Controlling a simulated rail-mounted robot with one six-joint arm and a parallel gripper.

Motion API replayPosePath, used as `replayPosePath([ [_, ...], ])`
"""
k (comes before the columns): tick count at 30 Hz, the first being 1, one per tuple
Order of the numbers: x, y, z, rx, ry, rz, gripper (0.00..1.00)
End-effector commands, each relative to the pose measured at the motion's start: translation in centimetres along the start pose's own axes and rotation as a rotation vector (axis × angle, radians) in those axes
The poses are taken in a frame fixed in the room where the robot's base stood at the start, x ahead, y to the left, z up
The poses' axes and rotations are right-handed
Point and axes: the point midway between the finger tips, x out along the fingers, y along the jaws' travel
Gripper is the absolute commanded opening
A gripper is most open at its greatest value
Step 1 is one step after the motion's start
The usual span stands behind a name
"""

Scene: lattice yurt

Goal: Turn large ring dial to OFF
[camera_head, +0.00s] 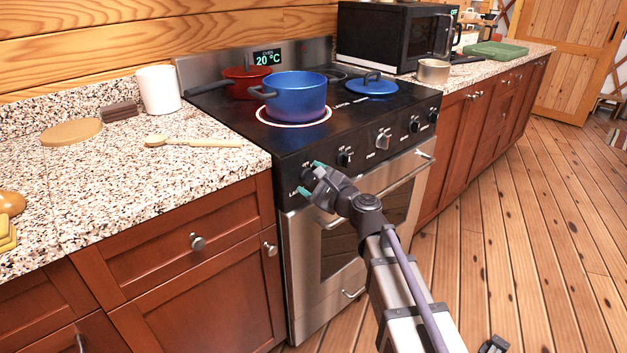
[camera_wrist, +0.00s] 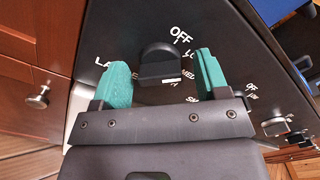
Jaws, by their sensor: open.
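The large ring dial (camera_wrist: 160,62) is a black knob on the stove's dark front panel, with a label starting "LA" beside it. The OFF mark (camera_wrist: 180,34) is above the dial in the wrist view, and LO is to its right. I cannot tell for sure where the dial points. My gripper (camera_wrist: 163,80) is open, with one teal finger on each side of the dial; contact is not clear. In the head view my gripper (camera_head: 311,179) is at the panel's left end and partly hides the dial. The large ring (camera_head: 263,119) glows under a blue pot (camera_head: 296,95).
Other knobs, such as the neighbouring one (camera_head: 345,158), line the panel to the right. The oven door handle (camera_head: 405,177) sticks out below. A red pan (camera_head: 245,84) and a blue lid (camera_head: 372,85) are on the cooktop. A wooden spoon (camera_head: 190,142) lies on the left counter.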

Motion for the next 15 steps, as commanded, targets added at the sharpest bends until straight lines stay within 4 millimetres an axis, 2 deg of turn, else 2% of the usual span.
replayPosePath([
  [2,-0.02,0.00,0.00,0.000,0.000,0.000,0.64],
  [15,-0.04,0.00,-0.01,0.000,0.000,0.000,0.22],
])
